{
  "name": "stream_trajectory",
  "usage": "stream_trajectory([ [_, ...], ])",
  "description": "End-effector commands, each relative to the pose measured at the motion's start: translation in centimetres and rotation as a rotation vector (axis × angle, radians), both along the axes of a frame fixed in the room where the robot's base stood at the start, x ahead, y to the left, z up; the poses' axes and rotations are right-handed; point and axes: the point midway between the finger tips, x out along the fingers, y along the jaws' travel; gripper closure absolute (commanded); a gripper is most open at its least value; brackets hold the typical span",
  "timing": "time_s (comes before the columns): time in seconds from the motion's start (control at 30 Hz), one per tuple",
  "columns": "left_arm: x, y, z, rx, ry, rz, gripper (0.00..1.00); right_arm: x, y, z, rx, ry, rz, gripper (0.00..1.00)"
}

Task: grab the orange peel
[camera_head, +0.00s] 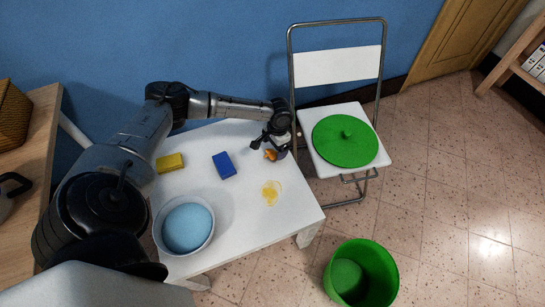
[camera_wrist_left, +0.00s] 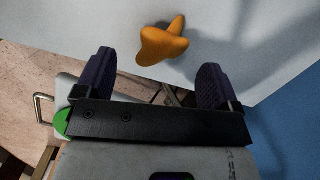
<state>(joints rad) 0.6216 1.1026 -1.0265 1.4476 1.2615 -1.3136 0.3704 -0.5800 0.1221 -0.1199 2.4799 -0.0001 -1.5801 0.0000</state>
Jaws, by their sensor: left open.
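The orange peel (camera_head: 270,154) lies on the white table near its back right edge. In the left wrist view the orange peel (camera_wrist_left: 163,42) is a curved orange piece just beyond the space between the fingertips. My left gripper (camera_head: 264,146) is above that corner of the table, right by the peel. In the left wrist view its two dark fingers (camera_wrist_left: 155,75) are wide apart with nothing between them. Whether the fingers touch the table cannot be told. My right gripper does not show.
The white table (camera_head: 240,245) also holds a yellow sponge (camera_head: 170,163), a blue sponge (camera_head: 224,165), a bowl with blue contents (camera_head: 187,227) and a yellow spill (camera_head: 271,193). A folding chair (camera_head: 338,66) bears a green lid (camera_head: 345,148). An open green bin (camera_head: 385,270) stands on the floor.

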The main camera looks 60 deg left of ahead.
Motion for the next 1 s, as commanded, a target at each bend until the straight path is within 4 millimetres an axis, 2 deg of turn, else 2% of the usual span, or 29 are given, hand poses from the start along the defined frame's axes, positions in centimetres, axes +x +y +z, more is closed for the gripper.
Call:
stream_trajectory([
  [0.5, -0.6, 0.1, -4.9, 0.000, 0.000, 0.000, 0.12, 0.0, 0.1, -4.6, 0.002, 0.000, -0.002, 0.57],
  [0.77, -0.6, 0.1, -4.9, 0.000, -0.001, 0.000, 0.12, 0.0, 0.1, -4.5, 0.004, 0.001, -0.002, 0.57],
  [1.0, -0.6, 0.1, -4.9, 0.000, -0.001, 0.000, 0.33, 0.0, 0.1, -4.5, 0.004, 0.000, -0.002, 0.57],
])
